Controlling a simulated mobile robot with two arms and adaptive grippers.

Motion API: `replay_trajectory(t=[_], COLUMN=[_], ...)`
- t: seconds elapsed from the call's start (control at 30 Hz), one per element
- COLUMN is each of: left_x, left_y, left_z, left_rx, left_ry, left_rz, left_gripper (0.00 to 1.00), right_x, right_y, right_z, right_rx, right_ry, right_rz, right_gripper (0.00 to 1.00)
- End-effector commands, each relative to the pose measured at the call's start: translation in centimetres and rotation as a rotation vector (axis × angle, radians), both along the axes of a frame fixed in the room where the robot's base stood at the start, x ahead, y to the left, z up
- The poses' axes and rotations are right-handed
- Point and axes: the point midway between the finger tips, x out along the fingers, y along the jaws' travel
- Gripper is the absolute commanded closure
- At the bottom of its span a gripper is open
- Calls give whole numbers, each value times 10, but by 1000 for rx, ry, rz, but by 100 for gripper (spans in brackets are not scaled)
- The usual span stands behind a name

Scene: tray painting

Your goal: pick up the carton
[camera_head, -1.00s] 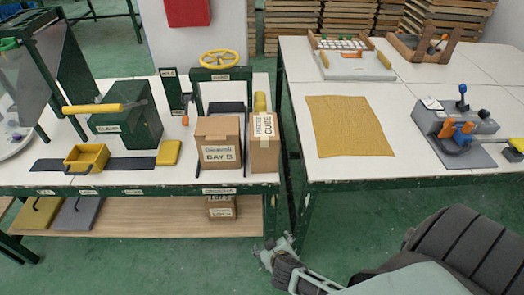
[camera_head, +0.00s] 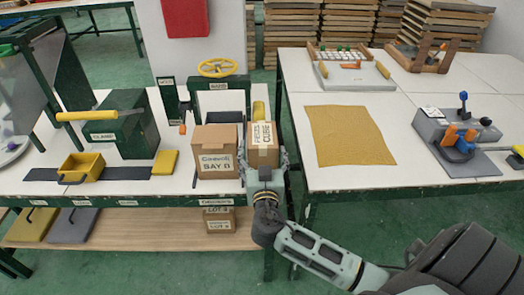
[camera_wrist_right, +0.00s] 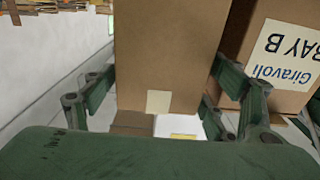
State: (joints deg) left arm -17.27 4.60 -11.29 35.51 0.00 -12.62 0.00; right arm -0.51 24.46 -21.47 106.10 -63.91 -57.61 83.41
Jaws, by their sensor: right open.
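A tall brown carton (camera_head: 263,155) with a pale label stands upright at the right end of the left workbench. My right gripper (camera_head: 264,171) is at its near side, open, with one finger on either side of it. In the right wrist view the carton (camera_wrist_right: 168,50) fills the middle between the spread fingers of the gripper (camera_wrist_right: 162,102). I cannot tell whether the fingers touch it. A wider carton labelled BAY B (camera_head: 216,161) stands close on the left; it also shows in the right wrist view (camera_wrist_right: 255,75). My left gripper is not in view.
A yellow handwheel (camera_head: 217,67) stands behind the cartons. A yellow bin (camera_head: 83,167) and a green box (camera_head: 118,123) are farther left. The right table holds a tan cloth (camera_head: 347,136) and a grey fixture (camera_head: 458,130). A gap separates the tables.

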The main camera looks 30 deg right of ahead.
Motion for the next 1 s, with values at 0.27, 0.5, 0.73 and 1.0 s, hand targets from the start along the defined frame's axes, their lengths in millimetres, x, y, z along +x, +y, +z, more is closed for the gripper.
replay_trajectory(t=[0.27, 0.5, 0.73, 1.0], left_x=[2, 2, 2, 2], left_y=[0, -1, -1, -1], left_z=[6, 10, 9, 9], left_rx=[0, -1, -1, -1], left_ry=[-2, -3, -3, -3], left_rz=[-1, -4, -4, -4], left_gripper=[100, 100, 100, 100], right_x=[24, 46, 47, 47], right_y=[-15, -28, -29, -28], right_z=[2, 0, -1, -1], right_rx=[-3, -2, -1, -1], right_ry=[1, 2, 3, 3], right_rz=[-1, 1, 1, 1], right_gripper=[22, 22, 22, 45])
